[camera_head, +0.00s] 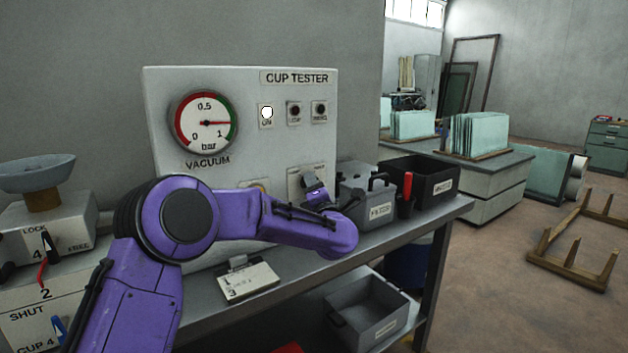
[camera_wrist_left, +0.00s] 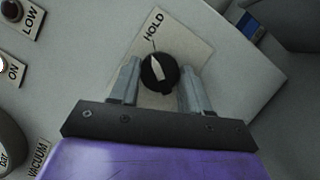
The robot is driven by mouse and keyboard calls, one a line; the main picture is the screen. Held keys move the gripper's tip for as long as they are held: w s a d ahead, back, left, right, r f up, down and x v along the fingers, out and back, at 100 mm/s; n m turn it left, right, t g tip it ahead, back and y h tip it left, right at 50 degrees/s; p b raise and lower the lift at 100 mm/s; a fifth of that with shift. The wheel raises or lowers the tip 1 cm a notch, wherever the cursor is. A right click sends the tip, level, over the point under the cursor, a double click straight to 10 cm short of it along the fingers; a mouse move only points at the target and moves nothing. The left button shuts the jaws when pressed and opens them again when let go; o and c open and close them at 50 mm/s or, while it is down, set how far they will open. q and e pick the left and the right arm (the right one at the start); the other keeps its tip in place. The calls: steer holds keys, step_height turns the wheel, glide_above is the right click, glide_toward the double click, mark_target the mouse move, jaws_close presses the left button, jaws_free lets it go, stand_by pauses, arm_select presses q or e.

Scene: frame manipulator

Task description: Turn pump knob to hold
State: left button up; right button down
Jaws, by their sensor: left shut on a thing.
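The black round pump knob (camera_wrist_left: 159,73) sits on a pale plate on the cup tester panel (camera_head: 244,88). In the left wrist view its white pointer is directed toward the printed word HOLD (camera_wrist_left: 153,24). My left gripper (camera_wrist_left: 157,84) has its two grey fingers on either side of the knob and is shut on it. In the head view my left gripper (camera_head: 314,192) is at the panel's lower right plate, and the knob is mostly hidden there. The right gripper is not in view.
A lit ON button (camera_head: 267,113) and two dark buttons are above my arm. A grey box (camera_head: 366,194) and a black bin (camera_head: 424,178) stand right of the panel. A card (camera_head: 248,281) lies in front.

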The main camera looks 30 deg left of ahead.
arm_select(q)
steer(key=shift+r+m+h+p, duration=0.15)
steer(key=shift+m+h+p, duration=0.35)
steer(key=shift+m+p, duration=0.7)
steer(key=o, duration=1.1)
steer(key=shift+c, duration=0.2)
steer(key=b+v, duration=0.2)
steer(key=v, duration=0.8)
steer(key=shift+d, duration=0.25)
